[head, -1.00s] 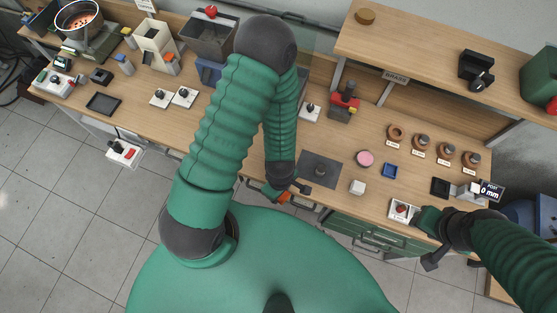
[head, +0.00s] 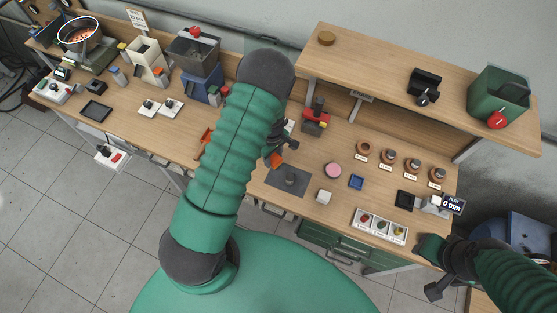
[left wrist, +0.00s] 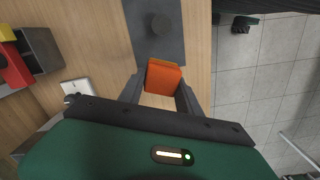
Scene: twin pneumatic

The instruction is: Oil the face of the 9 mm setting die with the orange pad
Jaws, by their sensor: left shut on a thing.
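My left gripper (left wrist: 160,90) is shut on the orange pad (left wrist: 164,76), which sticks out between its fingertips. In the head view the pad (head: 277,160) shows just past my left forearm, near the edge of a dark mat (head: 272,182). A short grey cylinder (head: 291,180), perhaps a die, stands upright on that mat; its size cannot be read. In the left wrist view the cylinder (left wrist: 160,23) is ahead of the pad and apart from it. Several copper-coloured round pieces (head: 388,157) with small labels stand at the right. My right gripper (head: 433,280) hangs off the bench's front edge; its fingers are unclear.
A red and black press (head: 316,118) stands behind. A raised shelf (head: 380,60) spans the back right.

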